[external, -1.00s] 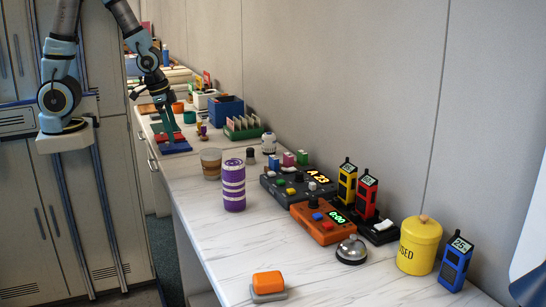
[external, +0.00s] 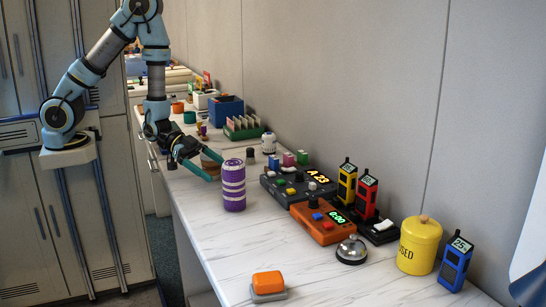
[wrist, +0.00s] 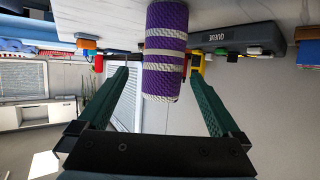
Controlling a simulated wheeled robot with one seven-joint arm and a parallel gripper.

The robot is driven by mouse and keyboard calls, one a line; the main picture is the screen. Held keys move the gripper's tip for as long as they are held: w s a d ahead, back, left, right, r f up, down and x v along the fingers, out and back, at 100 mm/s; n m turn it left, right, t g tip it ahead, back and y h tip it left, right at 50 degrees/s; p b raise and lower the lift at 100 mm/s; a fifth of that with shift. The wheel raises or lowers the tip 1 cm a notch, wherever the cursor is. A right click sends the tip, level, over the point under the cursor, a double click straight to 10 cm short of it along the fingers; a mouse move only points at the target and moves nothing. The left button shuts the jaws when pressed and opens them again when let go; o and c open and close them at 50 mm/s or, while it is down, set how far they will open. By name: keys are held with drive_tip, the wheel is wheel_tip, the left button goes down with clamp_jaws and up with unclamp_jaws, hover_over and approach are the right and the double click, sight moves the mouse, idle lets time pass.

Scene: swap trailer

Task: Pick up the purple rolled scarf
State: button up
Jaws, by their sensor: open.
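The purple rolled scarf (external: 233,186) stands upright on the white marbled counter, with pale bands around it. My gripper (external: 214,170) is just left of it, low over the counter, with its green fingers apart and pointing toward the scarf. In the wrist view, which appears upside down, the scarf (wrist: 165,50) lies centrally between the lines of my two fingers (wrist: 158,73). There is a gap on both sides, wider at the left. I cannot tell whether the fingertips have passed alongside it. Nothing is held.
A dark button console (external: 296,187) and an orange timer box (external: 322,223) lie right of the scarf. The counter (external: 215,245) in front of the scarf is clear.

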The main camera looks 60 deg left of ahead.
sight(244, 188)
drive_tip(key=shift+w+d+f+b, duration=0.45)
drive_tip(key=shift+d+f+b, duration=0.25)
drive_tip(key=shift+b, duration=0.35)
drive_tip(key=shift+r+p+x, duration=0.15)
drive_tip(key=shift+p+x, duration=0.25)
drive_tip(key=shift+x, duration=0.5)
drive_tip(key=shift+r+p+x, duration=0.2)
drive_tip(key=shift+p+x, duration=0.15)
drive_tip(key=shift+x, duration=0.6)
drive_tip(key=shift+w+p+x, duration=0.2)
drive_tip(key=shift+p+x, duration=0.4)
drive_tip(key=shift+x, duration=1.65)
drive_tip(key=shift+a, duration=0.15)
drive_tip(key=c, duration=1.3)
drive_tip(key=shift+r, duration=0.1)
